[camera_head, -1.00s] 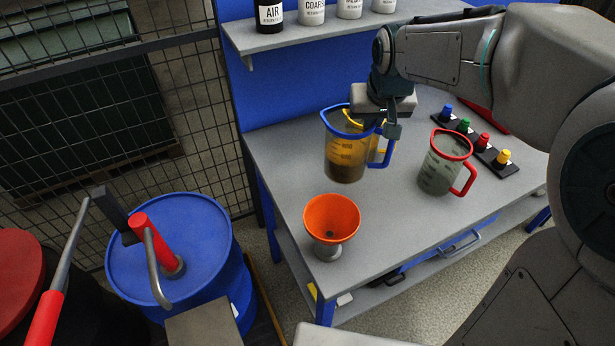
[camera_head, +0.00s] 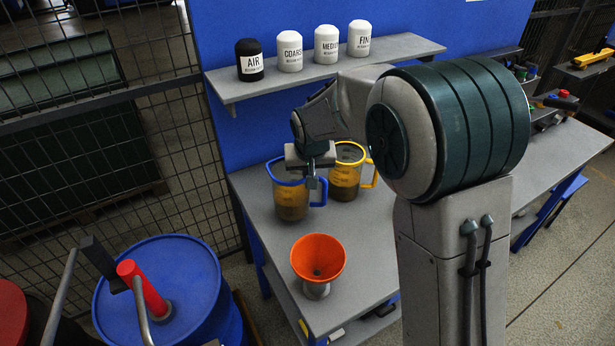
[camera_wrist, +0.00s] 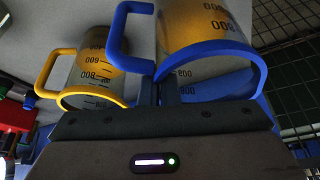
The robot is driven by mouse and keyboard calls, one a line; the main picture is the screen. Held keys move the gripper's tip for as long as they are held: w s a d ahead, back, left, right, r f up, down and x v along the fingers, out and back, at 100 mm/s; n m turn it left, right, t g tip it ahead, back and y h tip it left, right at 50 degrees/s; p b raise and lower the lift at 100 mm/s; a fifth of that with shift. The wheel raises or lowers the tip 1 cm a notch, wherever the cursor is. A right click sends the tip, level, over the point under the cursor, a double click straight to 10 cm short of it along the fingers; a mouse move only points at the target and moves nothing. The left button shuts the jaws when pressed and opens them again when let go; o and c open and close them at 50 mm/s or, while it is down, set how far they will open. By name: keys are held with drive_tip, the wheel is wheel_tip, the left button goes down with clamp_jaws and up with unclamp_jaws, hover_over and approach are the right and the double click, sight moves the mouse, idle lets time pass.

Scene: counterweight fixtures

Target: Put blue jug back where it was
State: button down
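The blue-rimmed jug (camera_head: 289,200) stands upright at the back left of the grey table (camera_head: 262,228), with brown contents. I cannot tell whether its base touches the table. My gripper (camera_head: 312,183) is at the jug's upper right, shut on the jug where the handle meets the rim. In the wrist view, my fingers (camera_wrist: 170,92) are at that junction, and the blue rim and handle (camera_wrist: 118,35) show close up. The fingertips are partly hidden.
A yellow-rimmed jug (camera_head: 345,180) stands close to the right. An orange funnel (camera_head: 318,258) is at the front left. Labelled bottles (camera_head: 290,52) stand on the shelf (camera_head: 330,72) above. A blue drum (camera_head: 160,270) is left of the table. My arm hides the table's middle.

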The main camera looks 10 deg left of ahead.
drive_tip(key=shift+f, duration=1.3)
drive_tip(key=shift+f, duration=0.25)
drive_tip(key=c, duration=1.7)
unclamp_jaws()
drive_tip(key=shift+r, duration=0.15)
drive_tip(key=b+v, duration=0.1)
drive_tip(key=v, duration=1.1)
drive_tip(key=shift+s+r, duration=0.1)
drive_tip(key=shift+s, duration=0.05)
